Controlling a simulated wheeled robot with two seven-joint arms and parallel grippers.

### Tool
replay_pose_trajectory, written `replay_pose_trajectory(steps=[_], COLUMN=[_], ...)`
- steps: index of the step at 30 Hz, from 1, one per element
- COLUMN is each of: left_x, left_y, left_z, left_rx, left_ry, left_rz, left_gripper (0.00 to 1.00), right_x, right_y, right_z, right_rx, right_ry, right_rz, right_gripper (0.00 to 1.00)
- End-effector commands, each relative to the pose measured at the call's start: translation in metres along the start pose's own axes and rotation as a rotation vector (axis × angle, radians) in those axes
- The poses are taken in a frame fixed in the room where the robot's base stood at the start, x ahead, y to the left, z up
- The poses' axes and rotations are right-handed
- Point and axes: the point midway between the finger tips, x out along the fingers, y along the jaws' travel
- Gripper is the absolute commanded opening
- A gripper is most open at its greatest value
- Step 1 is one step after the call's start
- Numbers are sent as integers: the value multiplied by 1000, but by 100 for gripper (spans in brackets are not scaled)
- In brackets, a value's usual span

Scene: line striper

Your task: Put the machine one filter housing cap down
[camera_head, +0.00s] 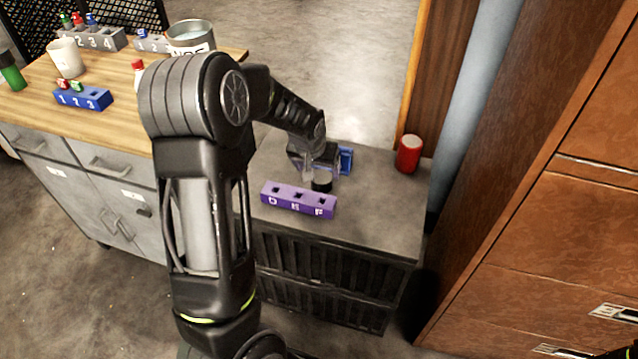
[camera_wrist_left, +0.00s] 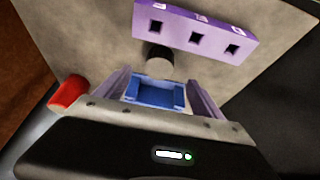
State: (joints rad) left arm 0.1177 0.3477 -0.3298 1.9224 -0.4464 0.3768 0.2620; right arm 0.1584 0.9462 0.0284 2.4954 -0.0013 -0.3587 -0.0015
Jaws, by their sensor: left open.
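A small dark round cap (camera_head: 322,184), which looks like the filter housing cap, stands on the grey cabinet top (camera_head: 385,205), just behind the purple block. It also shows in the left wrist view (camera_wrist_left: 160,58), just beyond my fingertips and apart from them. My left gripper (camera_head: 316,170) is low over the cabinet top, open and with nothing held. In the left wrist view its two fingers (camera_wrist_left: 158,84) stand on either side of a blue open holder (camera_wrist_left: 153,93). The holder (camera_head: 346,160) is partly hidden by the gripper in the head view.
A purple block with several square holes (camera_head: 298,199) lies in front of the cap. A red can (camera_head: 409,154) stands at the back right. A wooden bench (camera_head: 112,75) with blocks, a mug and a bucket is at the left. The cabinet top's front right is clear.

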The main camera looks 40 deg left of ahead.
Motion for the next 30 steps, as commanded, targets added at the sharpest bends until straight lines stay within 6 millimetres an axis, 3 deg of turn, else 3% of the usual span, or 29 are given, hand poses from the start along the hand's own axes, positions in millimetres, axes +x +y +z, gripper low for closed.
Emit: replay_pose_trajectory(steps=[8,15,26,30], left_x=[1,24,28,42], left_y=[0,0,0,-1], left_z=[0,1,0,0], left_rx=[-1,0,0,-1], left_ry=[-3,-4,-4,-6], left_rz=[-1,-1,-1,-2], left_gripper=[79,79,79,79], right_x=[0,0,0,-1], right_y=[0,0,0,0], right_z=[0,0,0,0], right_rx=[0,0,0,0], right_ry=[0,0,0,0], right_rz=[0,0,0,0], right_gripper=[0,0,0,0])
